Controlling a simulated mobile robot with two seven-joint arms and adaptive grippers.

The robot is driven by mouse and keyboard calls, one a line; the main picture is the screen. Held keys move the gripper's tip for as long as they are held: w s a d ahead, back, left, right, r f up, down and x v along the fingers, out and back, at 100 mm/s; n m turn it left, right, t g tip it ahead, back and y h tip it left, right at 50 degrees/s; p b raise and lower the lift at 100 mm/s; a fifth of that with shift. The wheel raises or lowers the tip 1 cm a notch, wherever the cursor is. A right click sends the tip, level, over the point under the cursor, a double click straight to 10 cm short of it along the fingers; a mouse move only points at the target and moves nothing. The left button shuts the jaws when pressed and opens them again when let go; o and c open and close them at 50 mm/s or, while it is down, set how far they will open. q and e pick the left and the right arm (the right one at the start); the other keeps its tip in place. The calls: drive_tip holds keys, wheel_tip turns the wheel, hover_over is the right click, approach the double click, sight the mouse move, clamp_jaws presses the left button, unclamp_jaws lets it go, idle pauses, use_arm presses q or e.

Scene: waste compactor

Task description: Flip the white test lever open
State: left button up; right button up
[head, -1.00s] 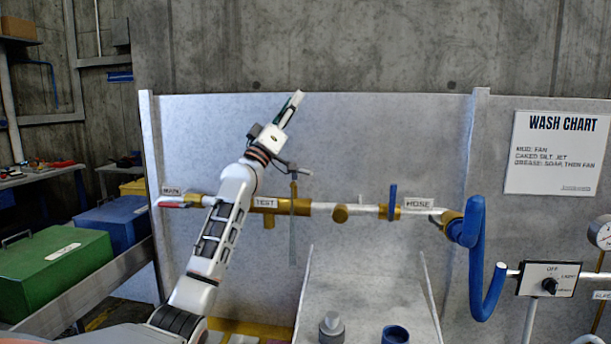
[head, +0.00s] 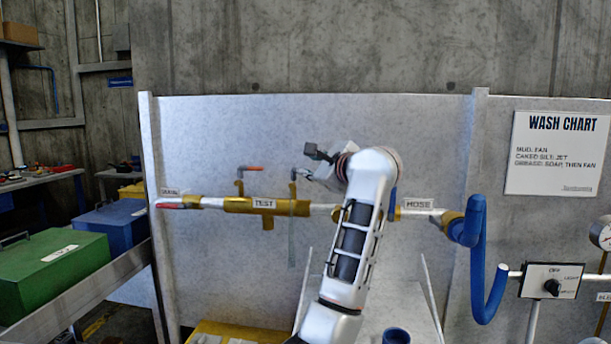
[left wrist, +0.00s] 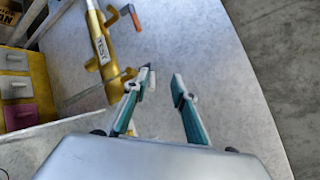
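The brass TEST valve body (head: 262,206) sits on the horizontal pipe, left of centre in the head view. At its right end a brass stem carries a small pale lever (head: 301,171), partly covered by my gripper. My left gripper (head: 322,172) is just right of this stem, fingers mostly hidden there. In the left wrist view the left gripper (left wrist: 160,80) is open, and nothing is clearly held. The TEST body (left wrist: 102,50) lies to the upper left. The lever's pale end shows close by the left finger; contact cannot be told. My right gripper is out of view.
A blue handle (head: 393,203) and the HOSE label (head: 418,203) are to the right. A thick blue hose (head: 477,260) hangs farther right. The grey back panel (head: 220,130) is close behind.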

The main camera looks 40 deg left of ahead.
use_arm(q)
drive_tip(key=shift+n+h, duration=0.5)
drive_tip(key=shift+n, duration=0.2)
drive_tip(key=shift+w+a+f+p, duration=0.15)
drive_tip(key=shift+w+a+f, duration=0.45)
drive_tip(key=shift+a, duration=0.15)
drive_tip(key=shift+w+a+f+p, duration=0.2)
drive_tip(key=shift+w+a+f, duration=0.3)
drive_tip(key=shift+w+a, duration=0.25)
drive_tip(key=shift+w+a+f+p, duration=0.15)
drive_tip(key=shift+w+a+f, duration=0.4)
drive_tip(key=shift+a, duration=0.25)
clamp_jaws()
